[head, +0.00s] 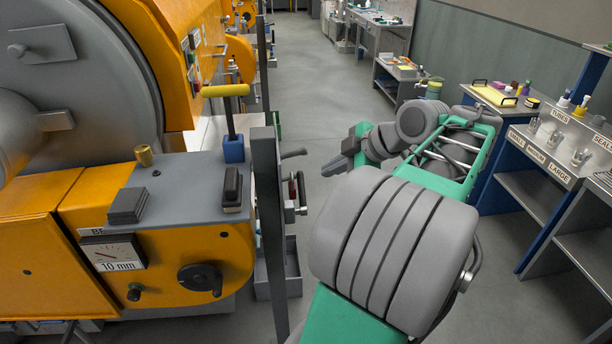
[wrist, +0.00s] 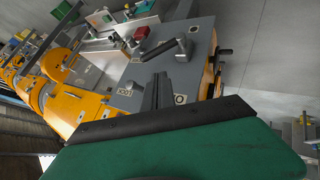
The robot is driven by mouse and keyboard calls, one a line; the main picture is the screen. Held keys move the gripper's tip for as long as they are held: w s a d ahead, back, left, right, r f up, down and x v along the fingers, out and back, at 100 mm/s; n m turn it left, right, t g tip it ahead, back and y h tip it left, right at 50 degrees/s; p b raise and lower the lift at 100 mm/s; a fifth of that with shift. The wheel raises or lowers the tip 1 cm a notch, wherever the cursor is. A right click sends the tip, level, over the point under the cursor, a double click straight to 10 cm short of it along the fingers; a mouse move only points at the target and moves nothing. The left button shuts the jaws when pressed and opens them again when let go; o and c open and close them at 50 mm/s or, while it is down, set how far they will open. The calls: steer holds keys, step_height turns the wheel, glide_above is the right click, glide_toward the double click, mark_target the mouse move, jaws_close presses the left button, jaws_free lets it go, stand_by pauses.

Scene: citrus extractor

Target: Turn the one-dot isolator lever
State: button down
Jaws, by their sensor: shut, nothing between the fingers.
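In the wrist view a grey panel (wrist: 203,72) on an orange machine carries a dark lever (wrist: 160,49) on a block at its right. Small marked plates sit on the panel, one at the right (wrist: 180,99) and one at the left (wrist: 125,92). Their dots are too small to count, so I cannot tell which lever is the one-dot one. My gripper (wrist: 157,90) is shut and empty, its fingers pointing at the panel below the lever in the picture. In the head view my gripper (head: 335,166) is right of the panel's edge, apart from a dark handle (head: 293,153).
An orange machine with a yellow-handled lever (head: 225,91) and a black handwheel (head: 200,279) stands at the left in the head view. A dark upright post (head: 267,230) stands beside it. Labelled benches (head: 548,150) line the right. The aisle floor (head: 312,90) is clear.

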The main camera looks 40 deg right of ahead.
steer(key=r+n, duration=0.2)
steer(key=n+b, duration=0.1)
steer(key=b, duration=0.3)
glide_above(302, 193)
steer(key=shift+t+y, duration=0.3)
steer(key=shift+y, duration=0.1)
steer(key=f, duration=0.8)
steer(key=shift+s+d+f, duration=0.3)
steer(key=shift+s+f, duration=0.05)
steer(key=shift+s, duration=0.05)
steer(key=shift+w+d+f, duration=0.2)
steer(key=shift+f, duration=0.2)
steer(key=shift+w+p, duration=0.1)
steer(key=shift+p, duration=0.45)
